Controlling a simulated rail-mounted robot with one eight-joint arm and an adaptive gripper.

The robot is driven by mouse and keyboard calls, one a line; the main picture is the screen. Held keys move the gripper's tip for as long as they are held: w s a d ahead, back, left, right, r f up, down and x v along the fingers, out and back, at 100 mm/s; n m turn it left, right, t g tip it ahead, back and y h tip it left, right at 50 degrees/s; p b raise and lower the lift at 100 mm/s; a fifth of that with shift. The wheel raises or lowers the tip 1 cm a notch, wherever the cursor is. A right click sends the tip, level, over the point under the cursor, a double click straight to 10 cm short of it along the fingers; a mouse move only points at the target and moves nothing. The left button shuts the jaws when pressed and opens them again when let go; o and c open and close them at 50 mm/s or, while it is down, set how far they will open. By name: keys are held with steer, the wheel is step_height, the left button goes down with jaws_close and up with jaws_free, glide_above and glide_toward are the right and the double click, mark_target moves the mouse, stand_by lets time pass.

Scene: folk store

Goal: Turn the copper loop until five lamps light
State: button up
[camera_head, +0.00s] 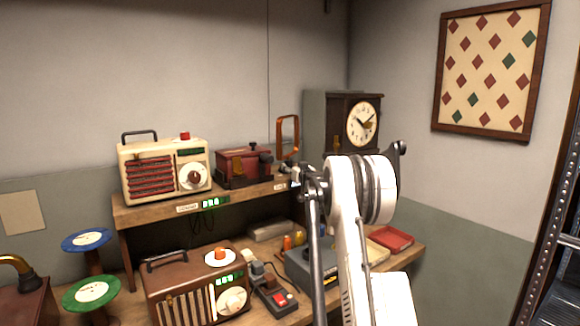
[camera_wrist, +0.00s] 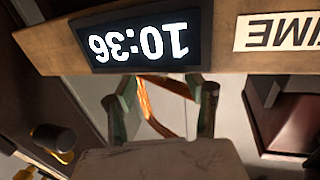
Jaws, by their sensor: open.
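The copper loop (camera_head: 279,134) is an upright rectangular frame on the upper shelf, right of a red-brown box device (camera_head: 243,166). In the wrist view, copper-coloured bars (camera_wrist: 157,118) show between my gripper's fingers, beyond the shelf edge. My gripper (camera_wrist: 163,92) is open there, with one finger on each side of the bars. I cannot tell whether either finger touches them. In the head view my arm hides most of the gripper and part of the loop's base. I cannot make out a row of lamps in either view.
The wooden shelf edge (camera_wrist: 222,45) with an upside-down 10:36 display (camera_wrist: 140,40) lies close to the gripper. A cream radio (camera_head: 147,177) stands left, and a dark clock (camera_head: 347,122) stands right. A brown radio (camera_head: 178,292) and red tray (camera_head: 391,239) are below.

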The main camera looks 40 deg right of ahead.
steer(key=v, duration=0.6)
steer(key=shift+c, duration=0.5)
